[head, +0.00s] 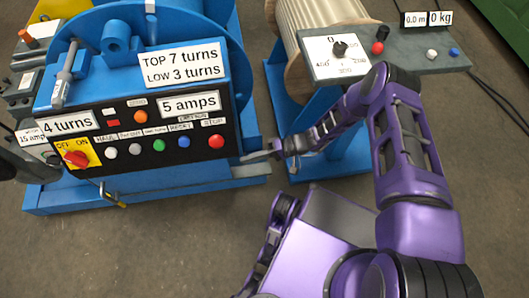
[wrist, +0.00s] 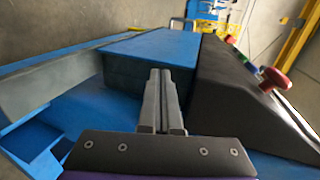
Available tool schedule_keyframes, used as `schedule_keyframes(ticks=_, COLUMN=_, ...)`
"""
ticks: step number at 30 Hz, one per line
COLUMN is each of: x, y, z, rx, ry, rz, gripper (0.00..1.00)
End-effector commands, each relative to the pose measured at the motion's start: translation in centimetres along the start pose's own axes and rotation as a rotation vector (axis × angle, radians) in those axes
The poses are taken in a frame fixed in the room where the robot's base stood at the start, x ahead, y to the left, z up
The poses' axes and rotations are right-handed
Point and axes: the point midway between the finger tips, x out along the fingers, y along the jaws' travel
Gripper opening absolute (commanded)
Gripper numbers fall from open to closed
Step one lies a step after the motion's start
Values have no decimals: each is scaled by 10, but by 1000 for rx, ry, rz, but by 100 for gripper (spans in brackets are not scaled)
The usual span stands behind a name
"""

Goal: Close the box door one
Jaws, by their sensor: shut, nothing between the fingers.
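The blue machine housing with its black control panel (head: 150,130) stands at the left in the head view. A grey flap-like plate (head: 251,171) sticks out at its lower right side; a long grey plate (wrist: 60,82) also shows at the left in the wrist view. I cannot tell for sure which part is box door one. My gripper (head: 252,156) is shut and empty at the right side of the housing, just above the grey plate. In the wrist view my gripper (wrist: 160,76) points at the dark blue side face (wrist: 125,75) of the housing; contact cannot be told.
The red stop button (head: 216,141) sits on the panel near my gripper; it also shows at the right in the wrist view (wrist: 274,79). A wooden spool (head: 315,30) on a blue stand is behind my arm. Floor is clear in front.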

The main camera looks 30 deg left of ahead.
Motion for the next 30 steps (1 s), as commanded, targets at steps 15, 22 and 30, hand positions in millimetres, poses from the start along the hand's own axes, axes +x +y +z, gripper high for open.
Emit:
schedule_keyframes(ticks=15, x=35, y=-12, z=0, rx=0, ry=0, rz=1, gripper=0)
schedule_keyframes(ticks=22, x=37, y=-12, z=0, rx=0, ry=0, rz=0, gripper=0)
schedule_keyframes(ticks=30, x=61, y=-19, z=0, rx=-1, ry=1, rz=0, gripper=0)
